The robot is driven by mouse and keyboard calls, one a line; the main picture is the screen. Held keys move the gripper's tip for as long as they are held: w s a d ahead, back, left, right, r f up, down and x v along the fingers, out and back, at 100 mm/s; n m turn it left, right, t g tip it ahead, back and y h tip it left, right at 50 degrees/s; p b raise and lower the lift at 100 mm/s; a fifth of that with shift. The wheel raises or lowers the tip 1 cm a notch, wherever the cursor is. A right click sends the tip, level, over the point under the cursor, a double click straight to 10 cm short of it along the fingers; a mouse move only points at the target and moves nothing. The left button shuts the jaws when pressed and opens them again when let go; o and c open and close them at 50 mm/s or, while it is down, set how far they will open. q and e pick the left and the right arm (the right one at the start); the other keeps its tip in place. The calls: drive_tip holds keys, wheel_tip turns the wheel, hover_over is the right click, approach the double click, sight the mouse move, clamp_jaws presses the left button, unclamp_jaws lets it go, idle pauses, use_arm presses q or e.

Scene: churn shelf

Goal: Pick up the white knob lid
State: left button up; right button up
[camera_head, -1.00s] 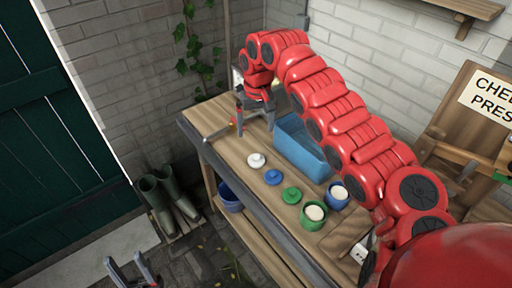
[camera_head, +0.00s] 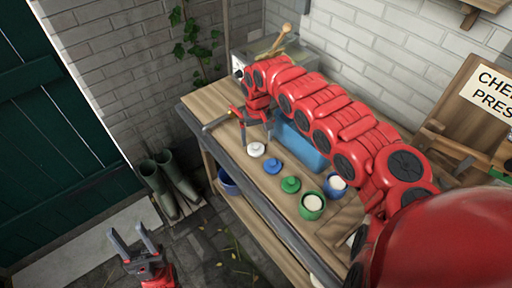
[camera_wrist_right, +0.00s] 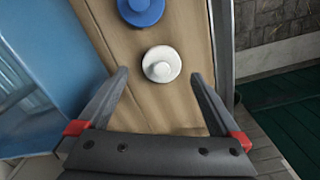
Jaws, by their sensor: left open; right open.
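The white knob lid (camera_head: 256,150) lies on the wooden shelf top, at the left end of a row of lids. It also shows in the right wrist view (camera_wrist_right: 161,64), ahead of the fingertips and between their lines. My right gripper (camera_head: 256,138) is open and empty, close above and behind the lid in the head view. Its two fingers also show in the right wrist view (camera_wrist_right: 160,80). I cannot tell its exact height over the lid. My left gripper (camera_head: 132,240) is open and empty at the lower left, over the floor away from the shelf.
A blue lid (camera_head: 273,166) and a green lid (camera_head: 290,184) lie beside the white one. A green pot (camera_head: 312,206) and a blue pot (camera_head: 335,185) stand further right. A blue tub (camera_head: 304,148) is close behind the lids. Boots (camera_head: 170,180) stand on the floor.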

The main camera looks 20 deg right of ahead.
sight(256, 145)
drive_tip(key=f, duration=0.2)
drive_tip(key=f+p, duration=0.1)
drive_tip(key=shift+w+a+f, duration=0.25)
drive_tip(key=shift+f, duration=0.05)
drive_tip(key=shift+d+f, duration=0.15)
drive_tip(key=shift+f, duration=0.4)
drive_tip(key=c, duration=1.2)
drive_tip(key=shift+w+r, duration=0.1)
drive_tip(key=shift+r, duration=0.05)
drive_tip(key=shift+c, duration=0.2)
